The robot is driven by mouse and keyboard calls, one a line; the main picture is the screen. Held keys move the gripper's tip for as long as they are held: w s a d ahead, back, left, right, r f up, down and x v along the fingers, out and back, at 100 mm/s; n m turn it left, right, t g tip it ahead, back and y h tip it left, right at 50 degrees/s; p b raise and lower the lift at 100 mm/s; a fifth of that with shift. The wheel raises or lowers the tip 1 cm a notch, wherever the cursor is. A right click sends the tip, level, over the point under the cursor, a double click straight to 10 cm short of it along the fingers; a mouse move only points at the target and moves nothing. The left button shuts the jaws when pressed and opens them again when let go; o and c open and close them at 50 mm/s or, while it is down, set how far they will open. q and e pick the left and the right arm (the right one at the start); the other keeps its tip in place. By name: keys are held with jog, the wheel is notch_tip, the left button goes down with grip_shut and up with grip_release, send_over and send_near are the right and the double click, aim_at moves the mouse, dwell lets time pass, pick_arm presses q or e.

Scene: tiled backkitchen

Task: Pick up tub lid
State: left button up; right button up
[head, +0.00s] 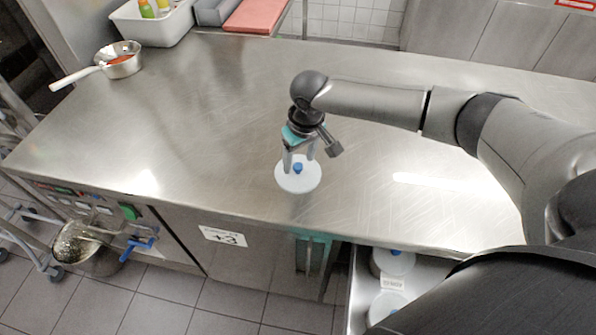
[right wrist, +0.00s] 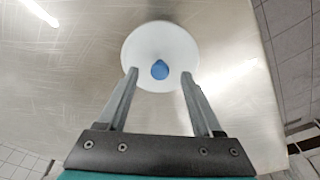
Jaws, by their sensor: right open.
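The tub lid (head: 285,181) is a white round disc with a blue knob, lying flat on the steel counter near its front edge. In the right wrist view the lid (right wrist: 160,40) is at the upper middle, with its blue knob between the fingertips. My right gripper (head: 298,164) is open and empty, pointing down over the lid, with one finger on each side of the knob. In the right wrist view the gripper (right wrist: 159,73) overlaps the lid's near rim; whether the fingertips touch it I cannot tell. My left gripper is not in view.
An open drawer at the lower right holds white lidded tubs (head: 398,264) with blue knobs. A saucepan (head: 122,66) stands at the counter's far left. A white bin with bottles (head: 150,32) and a pinkish board (head: 257,16) are at the back. The counter around the lid is clear.

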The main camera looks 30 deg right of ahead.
jog(key=shift+w+f, duration=0.2)
jog(key=shift+f, duration=1.05)
grip_shut()
